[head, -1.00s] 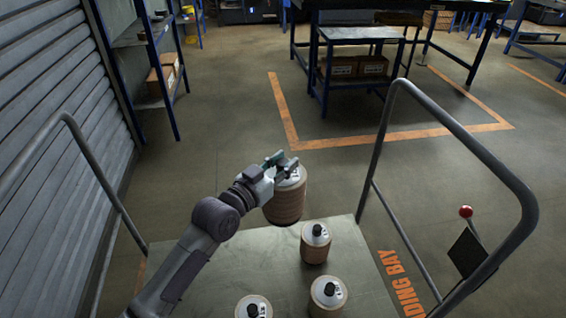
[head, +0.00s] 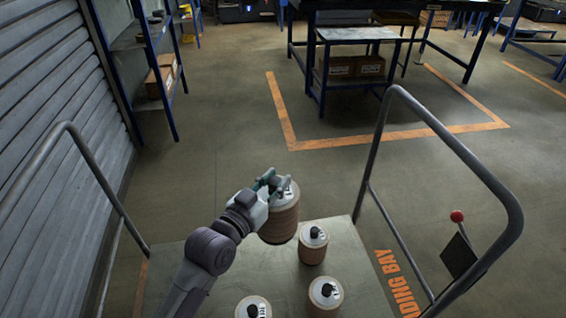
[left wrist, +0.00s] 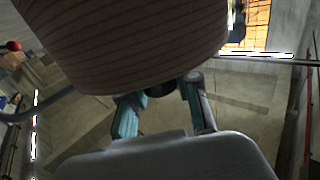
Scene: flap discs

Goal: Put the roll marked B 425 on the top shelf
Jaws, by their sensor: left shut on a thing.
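My left gripper (head: 268,184) is shut on a large brown roll (head: 281,222) with a white top and holds it upright above the far edge of the cart deck. In the left wrist view the roll (left wrist: 125,35) fills the top of the picture, beyond the gripper's fingers (left wrist: 165,105). Its marking is too small to read. Smaller rolls with white tops and black knobs stand on the deck: one (head: 313,250) beside the held roll, one (head: 325,298) nearer, and one (head: 253,309) at the bottom edge. A blue-framed shelf unit (head: 158,70) stands at the back left. My right gripper does not show.
The cart deck (head: 215,268) has grey handrails at the left (head: 100,185) and right (head: 470,150). A red-knobbed lever (head: 457,216) stands at the right. A shutter wall (head: 45,90) runs along the left. Work tables (head: 355,37) stand at the back. The floor between is open.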

